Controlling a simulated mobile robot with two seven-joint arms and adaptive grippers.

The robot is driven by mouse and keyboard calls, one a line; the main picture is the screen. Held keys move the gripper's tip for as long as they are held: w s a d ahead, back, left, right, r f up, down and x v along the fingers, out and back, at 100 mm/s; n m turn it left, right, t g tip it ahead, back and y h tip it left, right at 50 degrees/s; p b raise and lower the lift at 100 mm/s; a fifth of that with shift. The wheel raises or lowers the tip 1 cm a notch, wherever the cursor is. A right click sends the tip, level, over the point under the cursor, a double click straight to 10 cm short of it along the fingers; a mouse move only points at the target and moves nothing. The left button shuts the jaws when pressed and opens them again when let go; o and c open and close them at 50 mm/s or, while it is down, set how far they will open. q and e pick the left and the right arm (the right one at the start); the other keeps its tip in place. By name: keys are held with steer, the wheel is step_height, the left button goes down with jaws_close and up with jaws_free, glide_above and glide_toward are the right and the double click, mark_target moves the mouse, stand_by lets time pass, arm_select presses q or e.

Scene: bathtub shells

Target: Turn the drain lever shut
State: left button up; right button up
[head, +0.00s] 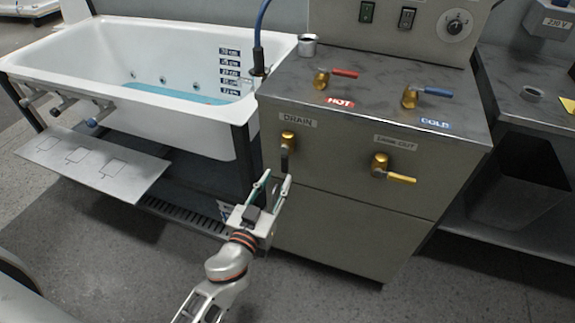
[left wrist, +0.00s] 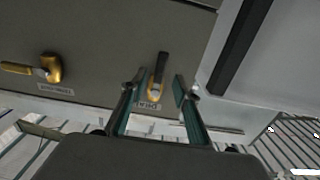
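The drain lever has a brass valve body (head: 288,138) under the DRAIN label on the cabinet front. Its black handle (head: 284,160) hangs straight down. My left gripper (head: 276,180) is open and empty, just below the handle in the head view. In the left wrist view, where the scene is upside down, the black handle (left wrist: 161,66) shows between the two spread fingertips of my left gripper (left wrist: 158,80). No finger visibly touches it, and I cannot tell the exact gap in depth. My right gripper is in neither view.
A yellow-handled valve (head: 383,168) sits right of the drain lever. Red-handled (head: 334,74) and blue-handled (head: 424,94) valves stand on the cabinet top (head: 372,88). The white bathtub (head: 165,42), holding blue water, is at left; its black frame post (head: 244,155) is close beside my gripper.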

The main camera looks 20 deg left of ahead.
mark_target(284, 165)
arm_select(q)
steer(key=w, duration=0.7)
steer(key=shift+w+r, duration=0.1)
steer(key=shift+r, duration=0.05)
jaws_close()
